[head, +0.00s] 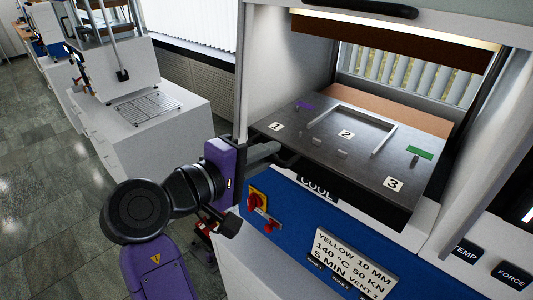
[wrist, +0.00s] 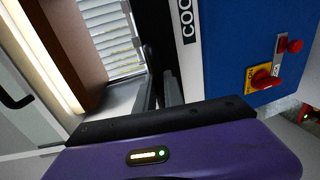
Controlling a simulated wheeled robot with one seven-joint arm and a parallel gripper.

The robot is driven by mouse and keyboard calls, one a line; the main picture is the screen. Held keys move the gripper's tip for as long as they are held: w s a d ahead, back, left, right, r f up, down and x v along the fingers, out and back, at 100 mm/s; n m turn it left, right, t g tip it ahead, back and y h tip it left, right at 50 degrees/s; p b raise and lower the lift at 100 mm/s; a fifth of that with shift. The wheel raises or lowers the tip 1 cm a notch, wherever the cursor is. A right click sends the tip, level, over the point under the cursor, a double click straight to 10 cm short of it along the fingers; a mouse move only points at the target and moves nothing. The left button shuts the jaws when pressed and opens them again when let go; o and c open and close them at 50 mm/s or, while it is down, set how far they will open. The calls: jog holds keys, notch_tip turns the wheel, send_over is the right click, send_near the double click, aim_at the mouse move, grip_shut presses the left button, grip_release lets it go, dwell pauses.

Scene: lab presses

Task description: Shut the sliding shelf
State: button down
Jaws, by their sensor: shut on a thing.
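The sliding shelf (head: 330,172) is a dark flat plate inside the open press, with labels 1, 2 and 3 and a pale U-shaped frame on it. Its near edge sticks out over the blue front panel. My gripper (head: 274,152) is at the shelf's front left edge, shut on the dark handle (head: 290,161) there. The fingers partly hide the handle. In the wrist view the gripper (wrist: 160,92) points at the press front beside the COOL label, and the grip itself is mostly hidden.
Below the shelf, the blue panel (head: 300,231) carries a red rotary switch (head: 257,202) and a white settings card (head: 350,262). Another white machine (head: 150,105) stands at left; grey floor lies between.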

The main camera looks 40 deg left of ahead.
aim_at(305, 126)
jog(key=shift+w, duration=0.1)
dwell(0.7)
jog(key=x, duration=0.4)
jog(key=r+x, duration=0.1)
jog(key=x, duration=0.3)
jog(key=r+x, duration=0.1)
jog(key=x, duration=0.3)
jog(key=shift+w+a+r, duration=0.1)
jog(key=shift+w+r, duration=0.1)
jog(key=shift+w, duration=0.35)
jog(key=c, duration=1.5)
grip_release()
jog(key=shift+w, duration=0.1)
jog(key=shift+o, duration=0.2)
jog(key=shift+r, duration=0.15)
jog(key=shift+r, duration=0.1)
jog(key=v, duration=0.2)
jog(key=b+v, duration=0.1)
jog(key=v, duration=0.5)
jog(key=shift+f, duration=0.3)
